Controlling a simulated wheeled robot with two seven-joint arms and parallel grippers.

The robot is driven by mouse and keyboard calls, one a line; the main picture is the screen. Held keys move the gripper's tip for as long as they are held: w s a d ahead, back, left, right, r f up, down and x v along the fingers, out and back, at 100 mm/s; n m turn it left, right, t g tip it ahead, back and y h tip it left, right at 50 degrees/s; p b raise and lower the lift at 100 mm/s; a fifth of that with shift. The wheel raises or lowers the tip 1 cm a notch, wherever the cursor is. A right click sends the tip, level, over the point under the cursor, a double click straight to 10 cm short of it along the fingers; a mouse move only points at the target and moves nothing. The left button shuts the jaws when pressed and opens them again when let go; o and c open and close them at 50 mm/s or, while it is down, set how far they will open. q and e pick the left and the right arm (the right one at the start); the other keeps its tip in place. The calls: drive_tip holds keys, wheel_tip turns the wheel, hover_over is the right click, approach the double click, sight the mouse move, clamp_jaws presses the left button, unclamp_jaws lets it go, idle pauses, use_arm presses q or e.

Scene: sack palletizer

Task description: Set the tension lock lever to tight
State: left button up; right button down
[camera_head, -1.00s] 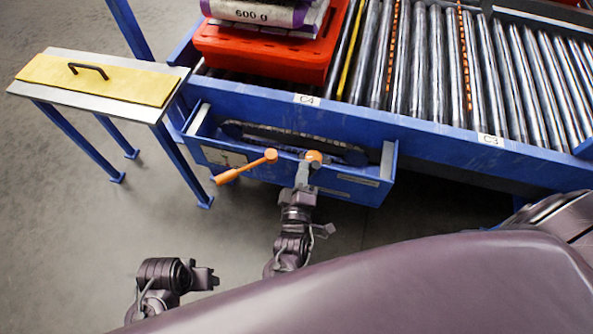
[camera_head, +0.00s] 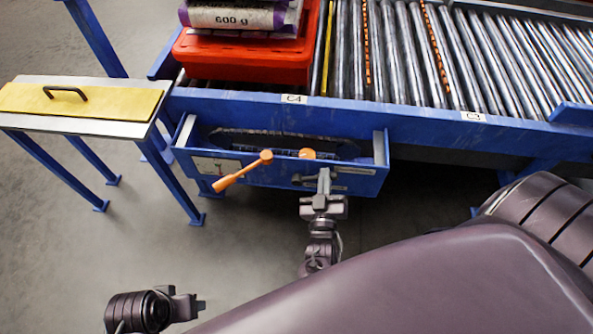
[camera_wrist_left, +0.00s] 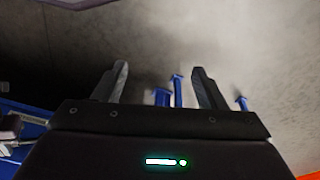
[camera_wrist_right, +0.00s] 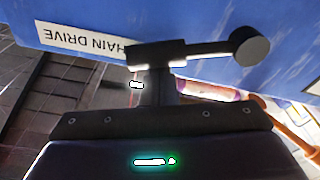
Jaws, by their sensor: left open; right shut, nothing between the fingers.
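A lever with an orange handle (camera_head: 243,170) is on the front of the blue drive box (camera_head: 225,170), its handle slanting down to the left. An orange knob (camera_head: 308,153) sits to its right on the box rim. A small grey bar (camera_head: 300,179) is on the front panel; the right wrist view shows a dark bar with a round end (camera_wrist_right: 252,47). I cannot tell which is the tension lock lever. My right gripper (camera_head: 324,174) is shut and empty, close to the panel beside the bar; contact is unclear. My left gripper (camera_head: 200,304) is open over the floor, fingers apart (camera_wrist_left: 160,85).
A roller conveyor (camera_head: 420,60) runs behind the box, with a red crate (camera_head: 250,60) bearing sacks (camera_head: 235,17). A table (camera_head: 70,125) with a yellow handled board (camera_head: 100,100) stands at left. The floor (camera_head: 190,255) in front is clear.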

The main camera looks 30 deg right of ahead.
use_arm(q)
drive_tip(key=shift+w+d+f+t+h+b, duration=0.2)
drive_tip(key=shift+w+d+t+b, duration=0.1)
drive_tip(key=shift+d, duration=0.15)
drive_tip(key=shift+w+d+f+t+h+b, duration=0.1)
drive_tip(key=shift+w+d+f+t+b, duration=0.1)
drive_tip(key=shift+d+b, duration=0.15)
use_arm(e)
drive_tip(key=shift+s+d+f+m, duration=0.15)
drive_tip(key=shift+f+m, duration=0.1)
drive_tip(key=shift+f, duration=0.2)
drive_tip(key=shift+s+d+f+m, duration=0.1)
drive_tip(key=shift+d+f+m, duration=0.15)
drive_tip(key=shift+f, duration=0.25)
drive_tip(key=shift+s+d+f+m, duration=0.1)
drive_tip(key=shift+f+m, duration=0.2)
drive_tip(key=shift+f, duration=0.15)
use_arm(q)
drive_tip(key=shift+d, duration=0.1)
use_arm(e)
drive_tip(key=shift+f, duration=0.1)
drive_tip(key=shift+f, duration=0.1)
